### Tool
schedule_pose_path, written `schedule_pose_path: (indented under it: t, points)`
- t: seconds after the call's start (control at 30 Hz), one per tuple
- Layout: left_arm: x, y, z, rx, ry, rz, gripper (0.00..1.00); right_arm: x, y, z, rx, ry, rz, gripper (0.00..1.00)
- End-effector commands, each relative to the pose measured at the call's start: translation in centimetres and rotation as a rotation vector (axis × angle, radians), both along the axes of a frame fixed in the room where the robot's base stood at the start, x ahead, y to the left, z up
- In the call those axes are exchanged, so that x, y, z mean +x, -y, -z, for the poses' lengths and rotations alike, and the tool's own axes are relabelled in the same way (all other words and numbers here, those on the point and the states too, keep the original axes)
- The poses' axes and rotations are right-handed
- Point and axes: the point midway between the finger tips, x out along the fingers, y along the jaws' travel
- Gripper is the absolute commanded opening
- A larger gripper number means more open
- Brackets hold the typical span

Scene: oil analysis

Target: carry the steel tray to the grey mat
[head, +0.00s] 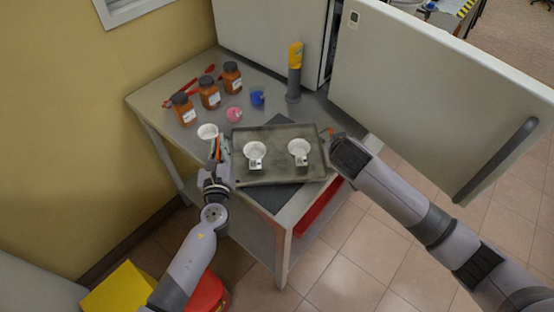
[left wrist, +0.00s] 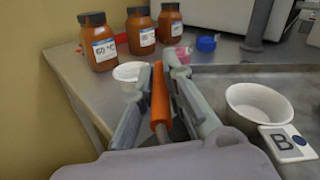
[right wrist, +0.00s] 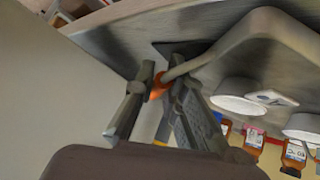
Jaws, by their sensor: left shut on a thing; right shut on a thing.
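The steel tray (head: 278,176) is a dark rectangular tray over the dark grey mat (head: 272,199), whose corners show past the tray's front and back edges. I cannot tell whether the tray touches the mat. Two white bowls with label tiles stand on it, a left bowl (head: 255,149) and a right bowl (head: 299,147). My left gripper (head: 217,150) is shut on the tray's left orange handle (left wrist: 159,96). My right gripper (head: 333,138) is shut on its right orange handle (right wrist: 158,86). The left wrist view shows one tile marked B (left wrist: 287,142).
A yellow-topped grey device (head: 294,80) stands at the back. An open cabinet door (head: 430,90) hangs at right.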

Motion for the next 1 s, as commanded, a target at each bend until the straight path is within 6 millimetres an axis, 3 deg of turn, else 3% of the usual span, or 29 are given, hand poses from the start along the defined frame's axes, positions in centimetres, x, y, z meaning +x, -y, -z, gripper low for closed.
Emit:
schedule_pose_path:
  t: [0.07, 0.1, 0.37, 0.77, 1.0]
  points:
    - [0.0, 0.0, 0.7, 0.0, 0.002, -0.001, 0.0, 0.1, 0.1, 0.7, 0.0, 0.003, 0.002, 0.0]
    - [0.0, 0.0, 0.4, 0.0, 0.0, -0.001, 0.13, 0.1, 0.1, 0.3, 0.0, 0.002, 0.003, 0.14]
    - [0.0, 0.0, 0.3, 0.0, 0.0, 0.001, 0.31, 0.0, 0.0, 0.3, 0.0, 0.0, 0.001, 0.31]
    - [0.0, 0.0, 0.1, 0.0, 0.0, 0.0, 0.31, 0.0, -0.1, 0.1, 0.001, 0.0, -0.001, 0.31]
    - [0.0, 0.0, -1.7, 0.0, 0.0, 0.0, 0.31, 0.0, -0.1, -1.8, 0.001, 0.0, -0.001, 0.31]
